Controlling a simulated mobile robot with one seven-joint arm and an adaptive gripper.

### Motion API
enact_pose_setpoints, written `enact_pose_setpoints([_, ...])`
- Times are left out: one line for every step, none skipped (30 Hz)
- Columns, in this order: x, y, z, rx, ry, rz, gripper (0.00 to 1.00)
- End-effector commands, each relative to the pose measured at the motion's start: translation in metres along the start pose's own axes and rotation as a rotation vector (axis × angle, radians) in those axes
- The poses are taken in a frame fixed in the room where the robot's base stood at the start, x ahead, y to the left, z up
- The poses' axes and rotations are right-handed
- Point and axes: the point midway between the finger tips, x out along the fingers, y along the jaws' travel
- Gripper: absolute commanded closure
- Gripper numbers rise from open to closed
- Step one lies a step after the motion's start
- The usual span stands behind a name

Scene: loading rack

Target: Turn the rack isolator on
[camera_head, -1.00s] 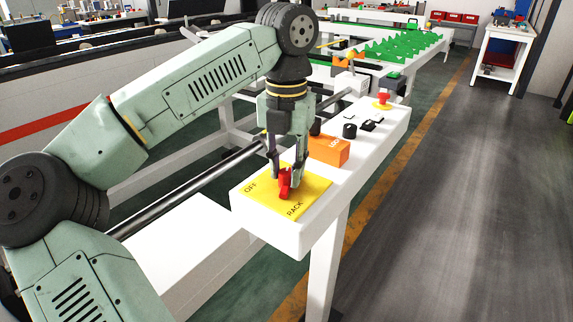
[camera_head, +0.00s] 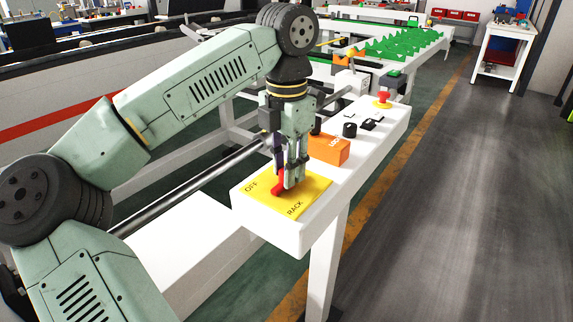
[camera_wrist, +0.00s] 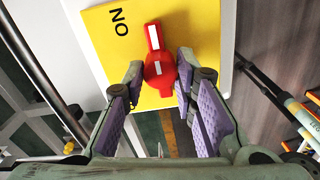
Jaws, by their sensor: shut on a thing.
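The rack isolator is a red knob (camera_head: 277,186) with a white line along its handle, on a yellow plate (camera_head: 314,191). The plate reads "OFF" and "RACK" in the head view; "ON" shows in the wrist view on the plate (camera_wrist: 195,30). My gripper (camera_head: 290,183) points down over the plate and is shut on the red knob. In the wrist view the purple finger pads of my gripper (camera_wrist: 160,85) flank the near part of the knob (camera_wrist: 158,68). Its handle points to the picture's top, right of "ON". The fingers partly hide the knob in the head view.
The plate lies on the near end of a white console (camera_head: 300,235). An orange block (camera_head: 329,149), a black knob (camera_head: 349,130) and a red emergency button (camera_head: 383,98) stand further along it. A metal bar (camera_head: 190,187) runs left of it. Open floor lies to the right.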

Motion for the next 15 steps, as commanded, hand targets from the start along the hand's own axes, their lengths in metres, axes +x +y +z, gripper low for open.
enact_pose_setpoints([-0.0006, 0.0003, 0.0008, 0.000, -0.004, 0.001, 1.00])
enact_pose_setpoints([-0.0006, 0.0003, 0.0008, 0.000, -0.004, 0.001, 1.00])
enact_pose_setpoints([-0.0006, 0.0002, 0.0008, 0.000, -0.004, 0.001, 1.00])
enact_pose_setpoints([-0.0006, 0.0002, 0.0009, 0.000, -0.004, 0.001, 1.00])
enact_pose_setpoints([-0.0006, 0.0002, 0.0008, -0.001, -0.004, 0.001, 1.00])
enact_pose_setpoints([-0.0006, 0.0002, 0.0009, -0.001, -0.004, 0.001, 1.00])
enact_pose_setpoints([-0.0007, 0.0002, 0.0009, -0.001, -0.004, 0.001, 1.00])
enact_pose_setpoints([-0.0007, 0.0002, 0.0009, -0.001, -0.004, 0.001, 1.00])
enact_pose_setpoints([-0.0007, 0.0002, 0.0009, -0.001, -0.004, 0.001, 0.72])
enact_pose_setpoints([-0.0006, 0.0002, 0.0009, -0.001, -0.004, 0.001, 0.70])
enact_pose_setpoints([-0.0006, 0.0002, 0.0008, -0.001, -0.004, 0.001, 0.68])
enact_pose_setpoints([-0.0006, 0.0001, 0.0007, -0.001, -0.003, 0.001, 0.66])
enact_pose_setpoints([-0.0005, 0.0001, 0.0007, -0.001, -0.003, 0.001, 0.64])
enact_pose_setpoints([-0.0005, 0.0001, 0.0006, -0.001, -0.003, 0.000, 0.62])
enact_pose_setpoints([-0.0004, 0.0001, 0.0005, -0.001, -0.002, 0.000, 0.59])
